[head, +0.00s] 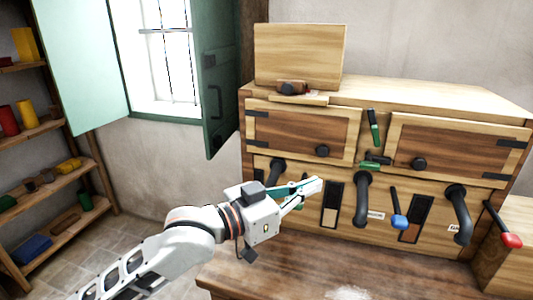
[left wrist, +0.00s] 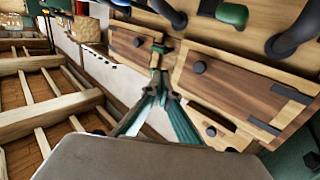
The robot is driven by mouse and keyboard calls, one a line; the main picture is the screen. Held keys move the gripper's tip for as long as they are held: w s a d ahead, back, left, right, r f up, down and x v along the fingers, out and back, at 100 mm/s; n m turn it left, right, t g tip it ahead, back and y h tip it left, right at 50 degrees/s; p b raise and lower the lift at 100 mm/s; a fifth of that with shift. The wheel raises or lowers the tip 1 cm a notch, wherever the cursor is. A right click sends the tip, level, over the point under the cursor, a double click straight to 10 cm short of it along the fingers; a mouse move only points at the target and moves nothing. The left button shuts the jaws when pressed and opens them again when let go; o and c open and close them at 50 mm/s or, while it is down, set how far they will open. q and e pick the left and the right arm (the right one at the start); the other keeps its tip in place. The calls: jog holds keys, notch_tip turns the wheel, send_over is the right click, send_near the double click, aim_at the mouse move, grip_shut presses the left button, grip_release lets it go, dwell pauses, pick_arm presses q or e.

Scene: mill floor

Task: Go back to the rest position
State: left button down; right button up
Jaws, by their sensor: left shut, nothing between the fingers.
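My left gripper (head: 316,186) reaches in from the lower left in the head view, in front of the wooden cabinet (head: 290,229) and left of its middle. Its fingers are shut and empty. In the left wrist view the fingers of my left gripper (left wrist: 159,80) come together close to the cabinet front (left wrist: 215,108). A small green part (left wrist: 160,49) shows just beyond the fingertips; I cannot tell whether they touch it. My right gripper is in neither view.
Dark bent pipes (head: 362,200), a blue-knobbed lever (head: 399,221) and a red-knobbed lever (head: 510,239) stick out of the cabinet front. A wooden table (head: 300,268) lies below. Shelves (head: 50,181) stand at the left, beside an open green shutter (head: 221,95).

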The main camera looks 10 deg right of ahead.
pick_arm(q)
jog(key=w+a+f+n+t+y, duration=0.1)
jog(key=a+f+n+t+y, duration=0.25)
jog(key=a+f, duration=0.7)
jog(key=w+a+f+n+t+y, duration=0.1)
jog(key=a+f+n+t+y, duration=0.2)
jog(key=a+f+n, duration=0.7)
jog(key=s+a+f+m+y, duration=0.1)
jog(key=s+a+f+y, duration=0.1)
jog(key=s+a+f, duration=0.4)
jog(key=s+a+f+m+g+y, duration=0.1)
jog(key=s+a+f+y, duration=0.2)
jog(key=s+a+f, duration=0.3)
jog(key=s+a+f+m+g+y, duration=0.1)
jog(key=s+a+f, duration=0.5)
jog(key=f, duration=0.8)
jog(key=shift+s+a+m+y, duration=0.35)
jog(key=shift+a+m+y, duration=0.2)
jog(key=shift+y, duration=0.2)
jog(key=c, duration=2.8)
grip_release()
